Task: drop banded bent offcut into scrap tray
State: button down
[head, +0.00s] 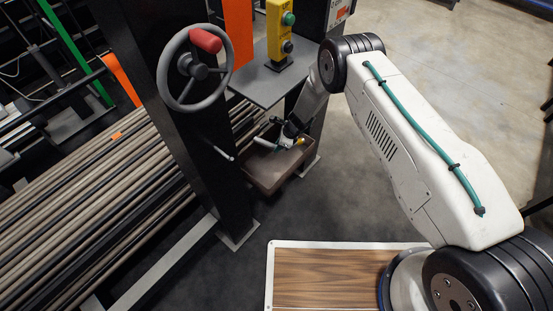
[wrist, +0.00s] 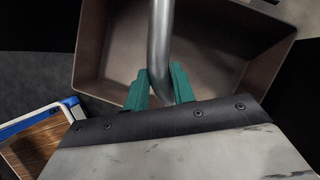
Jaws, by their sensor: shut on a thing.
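The bent offcut (wrist: 160,38) is a grey metal tube between the teal fingers of my gripper (wrist: 161,86), which is shut on it. In the wrist view it runs up from the fingers and curves near them; no band can be made out. The scrap tray (wrist: 98,84) is a brown open box behind and below the offcut in that view, and its visible floor looks empty. In the head view my gripper (head: 281,146) is over the scrap tray (head: 262,182), beside the black post, with the small offcut hard to make out there.
A black post (head: 198,130) with a handwheel (head: 194,68) stands left of the tray. A grey shelf (head: 262,85) with a yellow button box (head: 279,35) is above and behind it. Long bars (head: 90,205) lie at left. Open floor (head: 440,60) is at right.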

jog(key=shift+f, duration=2.2)
jog(key=c, duration=1.1)
grip_release()
jog(key=shift+s, duration=0.1)
jog(key=v, duration=0.8)
